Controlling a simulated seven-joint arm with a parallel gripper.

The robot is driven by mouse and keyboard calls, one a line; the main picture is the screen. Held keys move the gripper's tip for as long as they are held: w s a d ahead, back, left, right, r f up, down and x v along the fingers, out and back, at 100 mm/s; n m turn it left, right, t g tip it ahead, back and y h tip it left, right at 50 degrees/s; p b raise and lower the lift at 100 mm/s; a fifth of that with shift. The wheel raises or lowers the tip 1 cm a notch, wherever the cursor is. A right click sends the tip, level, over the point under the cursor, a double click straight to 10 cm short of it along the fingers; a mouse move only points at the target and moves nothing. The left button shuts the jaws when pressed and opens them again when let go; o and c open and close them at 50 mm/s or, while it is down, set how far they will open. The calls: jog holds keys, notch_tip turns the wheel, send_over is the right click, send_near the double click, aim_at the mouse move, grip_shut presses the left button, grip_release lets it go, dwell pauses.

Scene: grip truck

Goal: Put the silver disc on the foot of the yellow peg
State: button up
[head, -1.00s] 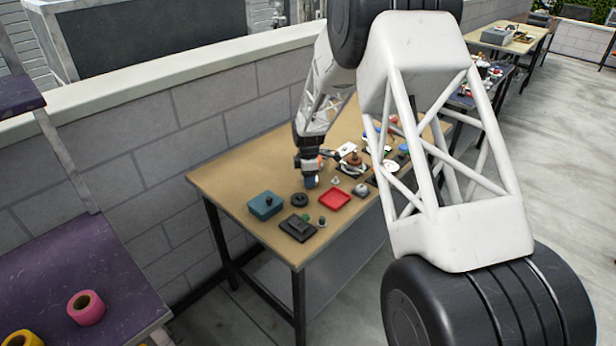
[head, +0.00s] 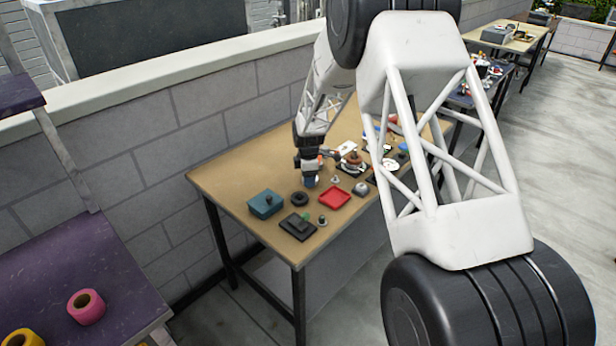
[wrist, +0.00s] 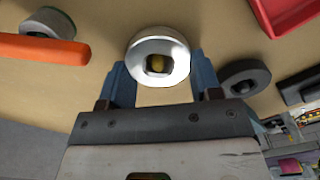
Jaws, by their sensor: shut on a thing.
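The silver disc (wrist: 176,63) is a thick ring with a hole, and it sits between my gripper's two blue fingers in the wrist view. My gripper (wrist: 158,80) is shut on it, with one finger on each side. The yellow peg (wrist: 156,62) shows through the disc's hole. I cannot tell how far down the peg the disc is, and the peg's foot is hidden under it. In the head view my gripper (head: 309,181) points down low over the tan table, and the disc and peg are too small to make out there.
A black ring (wrist: 245,78) and red tray (wrist: 290,25) lie to the right in the wrist view; an orange bar (wrist: 40,50) is left.

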jog(key=shift+f, duration=0.15)
jog(key=o, duration=1.3)
jog(key=shift+c, duration=0.2)
notch_tip(320, 180, up, 8)
jog(key=shift+f, duration=0.25)
dwell(0.3)
dwell(0.3)
